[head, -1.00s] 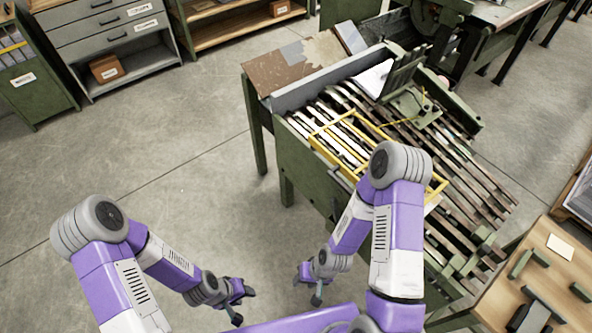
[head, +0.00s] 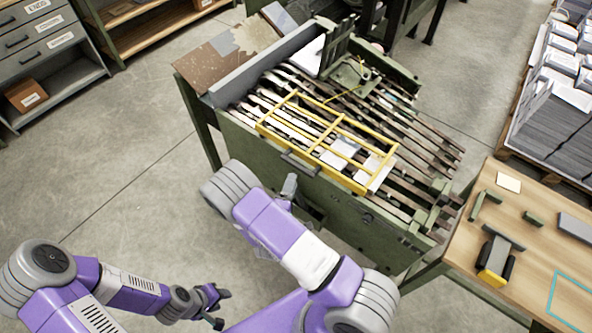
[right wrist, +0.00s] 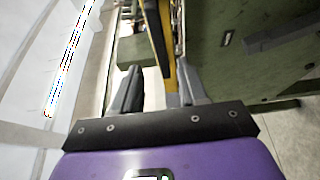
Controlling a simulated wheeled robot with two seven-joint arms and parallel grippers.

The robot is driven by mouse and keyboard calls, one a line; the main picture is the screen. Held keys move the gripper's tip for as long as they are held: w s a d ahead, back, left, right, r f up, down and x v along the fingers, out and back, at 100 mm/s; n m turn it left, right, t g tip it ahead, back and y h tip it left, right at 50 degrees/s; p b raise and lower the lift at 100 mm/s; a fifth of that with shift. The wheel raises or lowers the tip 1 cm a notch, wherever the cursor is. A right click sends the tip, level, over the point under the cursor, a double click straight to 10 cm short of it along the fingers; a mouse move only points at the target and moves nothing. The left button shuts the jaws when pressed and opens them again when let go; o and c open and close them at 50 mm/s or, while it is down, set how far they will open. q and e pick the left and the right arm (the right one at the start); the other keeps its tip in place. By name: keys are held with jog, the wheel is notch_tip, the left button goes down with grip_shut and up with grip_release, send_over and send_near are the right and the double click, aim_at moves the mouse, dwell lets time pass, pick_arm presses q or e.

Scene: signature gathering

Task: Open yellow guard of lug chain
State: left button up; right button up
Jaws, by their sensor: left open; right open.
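The yellow guard (head: 343,180) is a barred frame lying over the slats of the lug chain (head: 425,150) on the green machine. A dark handle (head: 299,166) sits on its front edge. My right gripper (right wrist: 160,68) is open; a yellow bar and a dark bar beside it show between its fingers in the right wrist view. In the head view a grey part of the right gripper (head: 289,187) shows just below the handle, and my arm hides the rest. Contact cannot be told. My left gripper (head: 222,308) is open and empty over the floor at the lower left.
The machine's green front panel (head: 375,221) stands close beside my right arm. A wooden table (head: 517,225) with small tools is at the right, and a pallet of paper stacks (head: 560,115) lies behind it. Drawers (head: 42,45) stand at the far left. The left floor is clear.

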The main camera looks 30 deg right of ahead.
aim_at(297, 168)
jog(key=x, duration=0.6)
jog(key=shift+w+d+f+b, duration=0.1)
jog(key=shift+w+d+b, duration=0.1)
jog(key=shift+b, duration=0.15)
jog(key=shift+s, duration=0.1)
grip_shut()
